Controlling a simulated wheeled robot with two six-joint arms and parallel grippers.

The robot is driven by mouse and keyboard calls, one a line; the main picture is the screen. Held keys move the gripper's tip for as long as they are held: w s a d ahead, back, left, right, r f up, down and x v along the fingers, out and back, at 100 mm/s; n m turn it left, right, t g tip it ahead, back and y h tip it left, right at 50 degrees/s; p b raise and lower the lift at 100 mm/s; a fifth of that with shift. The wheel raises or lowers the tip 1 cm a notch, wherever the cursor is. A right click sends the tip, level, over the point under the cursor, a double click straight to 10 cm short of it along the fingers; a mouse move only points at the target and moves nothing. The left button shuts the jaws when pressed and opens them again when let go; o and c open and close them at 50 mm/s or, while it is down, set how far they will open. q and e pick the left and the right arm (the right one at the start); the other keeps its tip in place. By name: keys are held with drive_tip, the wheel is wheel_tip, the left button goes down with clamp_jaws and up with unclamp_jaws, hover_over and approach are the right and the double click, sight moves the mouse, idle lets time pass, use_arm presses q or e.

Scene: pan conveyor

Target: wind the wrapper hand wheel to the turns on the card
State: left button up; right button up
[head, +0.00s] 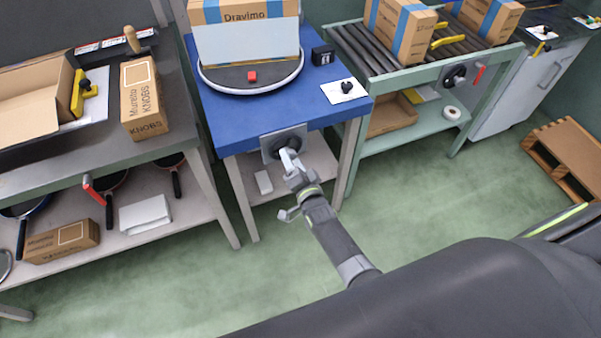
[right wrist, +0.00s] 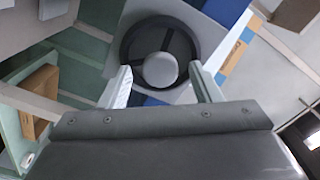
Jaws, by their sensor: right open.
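The wrapper is a blue table (head: 225,108) with a round turntable (head: 222,86) on top, carrying a Dravimo box (head: 240,14). Its hand wheel (head: 272,142) is on a grey plate on the front edge, partly hidden by my right gripper (head: 291,160). In the right wrist view the dark ring of the wheel (right wrist: 126,50) and its pale round knob (right wrist: 160,70) show between my two open fingers. Contact cannot be told. A small black box (head: 322,54) and a white plate with a black knob (head: 343,90) are on the table; no number is readable. My left gripper is not in view.
Left is a grey bench (head: 60,150) with a Muretto knobs box (head: 143,100) and pans below. Right is a green roller conveyor (head: 365,65) with boxes and a red-handled crank (head: 456,76). A wooden pallet (head: 570,160) lies far right. The green floor in front is clear.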

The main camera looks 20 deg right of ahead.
drive_tip(key=s+p, duration=0.2)
drive_tip(key=s, duration=1.5)
drive_tip(key=shift+d, duration=0.25)
drive_tip(key=shift+s, duration=0.1)
